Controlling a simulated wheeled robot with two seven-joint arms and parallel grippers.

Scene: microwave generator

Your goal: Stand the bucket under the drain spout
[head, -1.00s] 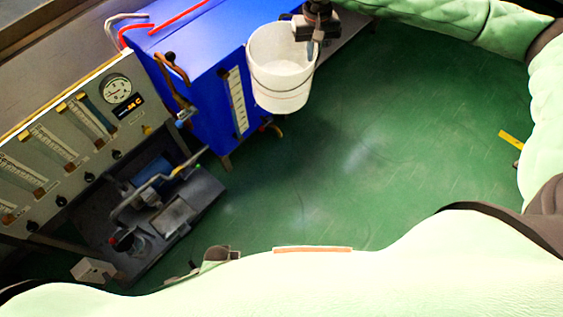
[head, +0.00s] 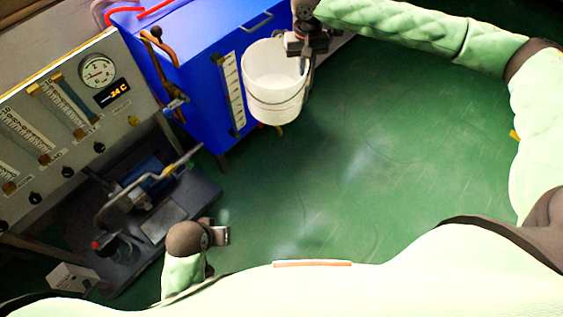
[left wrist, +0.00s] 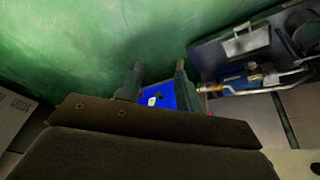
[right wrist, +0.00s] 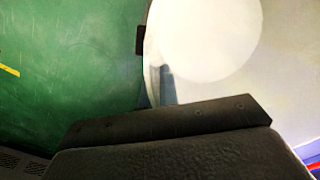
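The white bucket (head: 262,92) with a thin wire handle is upright and looks empty. My right gripper (head: 304,66) is shut on its rim at the right side. In the right wrist view the pale bucket (right wrist: 210,40) fills the upper right, with a finger at its wall. A small brass piece (head: 279,131), perhaps the drain spout, shows just below the bucket in the picture; the bucket hides most of it. My left gripper (head: 222,234) is low and empty; its fingers (left wrist: 157,80) are apart in the left wrist view.
The blue tank (head: 200,60) with a white level gauge (head: 232,90) stands behind the bucket. A grey gauge panel (head: 60,110) and a dark pump base (head: 160,215) are on the left. The green floor (head: 390,160) to the right is clear.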

